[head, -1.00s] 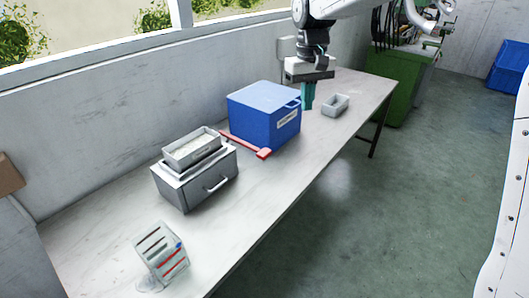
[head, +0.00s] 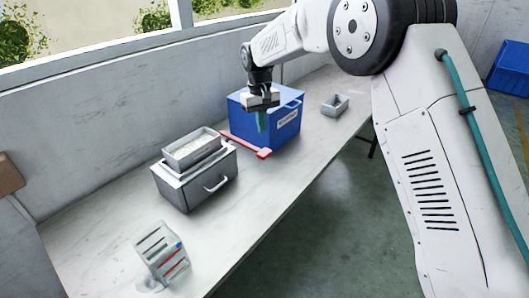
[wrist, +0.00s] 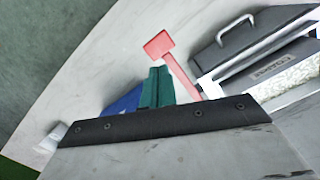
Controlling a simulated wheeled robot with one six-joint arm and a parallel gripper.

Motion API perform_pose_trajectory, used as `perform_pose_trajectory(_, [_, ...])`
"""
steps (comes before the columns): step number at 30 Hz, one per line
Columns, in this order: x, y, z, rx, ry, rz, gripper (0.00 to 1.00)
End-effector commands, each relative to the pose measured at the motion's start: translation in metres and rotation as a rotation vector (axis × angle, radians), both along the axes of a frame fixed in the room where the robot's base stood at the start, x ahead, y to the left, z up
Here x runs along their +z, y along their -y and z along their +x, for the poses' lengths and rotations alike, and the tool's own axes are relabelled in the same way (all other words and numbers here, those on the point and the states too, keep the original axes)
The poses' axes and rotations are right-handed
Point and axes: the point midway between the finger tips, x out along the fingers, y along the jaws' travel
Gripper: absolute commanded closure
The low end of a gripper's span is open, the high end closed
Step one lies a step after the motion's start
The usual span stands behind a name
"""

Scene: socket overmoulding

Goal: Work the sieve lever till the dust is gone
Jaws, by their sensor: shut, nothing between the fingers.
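The sieve (head: 192,150) is a grey tray of pale granules on top of a grey box with a front drawer handle (head: 216,184). The red lever (head: 246,145) sticks out from its right side and ends in a square red paddle. The lever also shows in the wrist view (wrist: 174,62), beside the sieve box (wrist: 250,45). My gripper (head: 262,122) has teal fingers, shut and empty. It hangs above the table in front of the blue box, up and to the right of the lever, apart from it. In the wrist view the fingers (wrist: 157,86) point toward the lever's side.
A blue box (head: 285,118) with a label stands right behind the lever. A small grey tray (head: 335,105) sits farther right. A clear striped container (head: 162,252) stands at the near left. The table front between them is clear.

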Motion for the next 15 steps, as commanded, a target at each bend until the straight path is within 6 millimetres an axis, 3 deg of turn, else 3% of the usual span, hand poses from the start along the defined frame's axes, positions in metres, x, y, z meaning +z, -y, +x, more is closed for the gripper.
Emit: perform_pose_trajectory(15, [-0.058,0.003,-0.006,0.0,-0.002,-0.001,1.0])
